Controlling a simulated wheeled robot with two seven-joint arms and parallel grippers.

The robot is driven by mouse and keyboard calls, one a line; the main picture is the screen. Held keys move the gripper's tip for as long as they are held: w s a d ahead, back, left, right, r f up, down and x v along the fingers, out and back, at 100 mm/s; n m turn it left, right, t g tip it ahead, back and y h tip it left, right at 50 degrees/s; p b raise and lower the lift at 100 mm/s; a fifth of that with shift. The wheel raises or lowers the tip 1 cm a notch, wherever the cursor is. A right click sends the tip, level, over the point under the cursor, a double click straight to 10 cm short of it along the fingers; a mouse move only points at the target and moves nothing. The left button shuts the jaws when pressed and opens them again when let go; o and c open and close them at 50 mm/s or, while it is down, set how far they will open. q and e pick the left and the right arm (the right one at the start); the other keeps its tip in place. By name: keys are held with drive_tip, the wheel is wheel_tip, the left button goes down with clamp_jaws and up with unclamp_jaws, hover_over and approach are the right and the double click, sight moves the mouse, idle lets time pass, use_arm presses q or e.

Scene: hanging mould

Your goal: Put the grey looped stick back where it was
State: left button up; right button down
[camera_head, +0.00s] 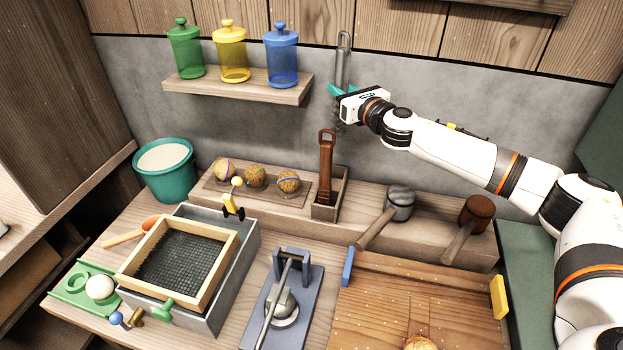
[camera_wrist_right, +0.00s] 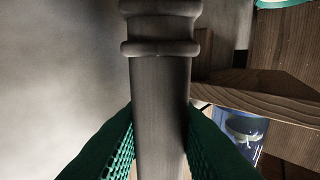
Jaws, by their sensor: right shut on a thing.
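The grey looped stick (camera_head: 343,58) is upright in front of the grey back wall, to the right of the shelf, with its loop at the top. My right gripper (camera_head: 341,91) is shut on its shaft; its green fingers also show on both sides of the stick (camera_wrist_right: 160,110) in the right wrist view. The stick's lower part is mostly hidden behind the gripper. A brown looped stick (camera_head: 326,160) stands in a small wooden holder (camera_head: 328,212) below the gripper. My left gripper is not in view.
A wall shelf (camera_head: 245,86) with green, yellow and blue jars is left of the gripper. A ledge carries three patterned balls (camera_head: 255,177), a grey mallet (camera_head: 399,203) and a brown mallet (camera_head: 476,214). A teal bucket (camera_head: 165,180) stands at the left.

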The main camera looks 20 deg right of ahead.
drive_tip(key=f+b, duration=0.3)
drive_tip(key=f, duration=0.6)
drive_tip(key=f+b, duration=0.4)
drive_tip(key=f, duration=0.4)
drive_tip(key=shift+w+d+f+b, duration=0.15)
drive_tip(key=shift+d+f+b, duration=0.05)
drive_tip(key=shift+f+b, duration=0.15)
drive_tip(key=c, duration=1.6)
unclamp_jaws()
drive_tip(key=shift+f, duration=0.2)
drive_tip(key=shift+c, duration=0.2)
drive_tip(key=o, duration=0.4)
drive_tip(key=shift+o, duration=0.2)
drive_tip(key=shift+r, duration=0.15)
